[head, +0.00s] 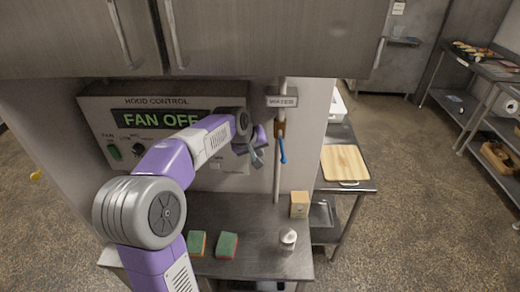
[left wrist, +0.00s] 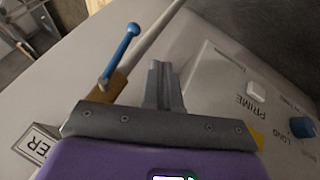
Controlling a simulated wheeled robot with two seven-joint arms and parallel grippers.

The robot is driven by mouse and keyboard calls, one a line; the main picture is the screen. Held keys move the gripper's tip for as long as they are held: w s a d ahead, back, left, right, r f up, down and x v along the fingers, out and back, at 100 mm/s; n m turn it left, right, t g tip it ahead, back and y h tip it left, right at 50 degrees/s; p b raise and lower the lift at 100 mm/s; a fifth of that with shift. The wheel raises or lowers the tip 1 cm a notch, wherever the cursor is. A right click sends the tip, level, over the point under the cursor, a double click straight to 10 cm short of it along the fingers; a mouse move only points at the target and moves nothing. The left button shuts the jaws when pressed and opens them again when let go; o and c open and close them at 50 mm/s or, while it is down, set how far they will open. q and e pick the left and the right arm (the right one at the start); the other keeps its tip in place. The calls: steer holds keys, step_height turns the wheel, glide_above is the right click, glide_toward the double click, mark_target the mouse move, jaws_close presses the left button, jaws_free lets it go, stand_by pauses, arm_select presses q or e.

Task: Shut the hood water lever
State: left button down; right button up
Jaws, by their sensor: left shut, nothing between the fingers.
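The water lever (head: 283,152) is a blue handle on a brass valve (head: 280,129) on a thin vertical pipe, under a WATER label (head: 282,101). It hangs down, roughly along the pipe. In the left wrist view the blue lever (left wrist: 121,52) stands out beside the pipe, left of my fingers, with the brass valve (left wrist: 108,87) at its base. My left gripper (head: 257,159) is shut and empty, just left of the lever in the head view. A gap shows between the fingertips (left wrist: 164,68) and the lever. My right gripper is not in view.
The hood control panel (head: 100,125) reads FAN OFF, behind my left arm. Below, a metal counter (head: 240,262) holds two sponges (head: 227,245), a white bottle (head: 288,240) and a small box (head: 299,204). Steel cabinets (head: 270,35) hang above. A cutting board (head: 345,163) lies on the table to the right.

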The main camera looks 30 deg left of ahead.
mark_target(282, 147)
arm_select(q)
steer(key=w+d+f+p, duration=0.1)
steer(key=w+d+f, duration=0.1)
steer(key=w+f, duration=0.4)
steer(key=shift+w+d+f, duration=0.2)
steer(key=shift+w+f, duration=0.2)
steer(key=shift+d, duration=0.1)
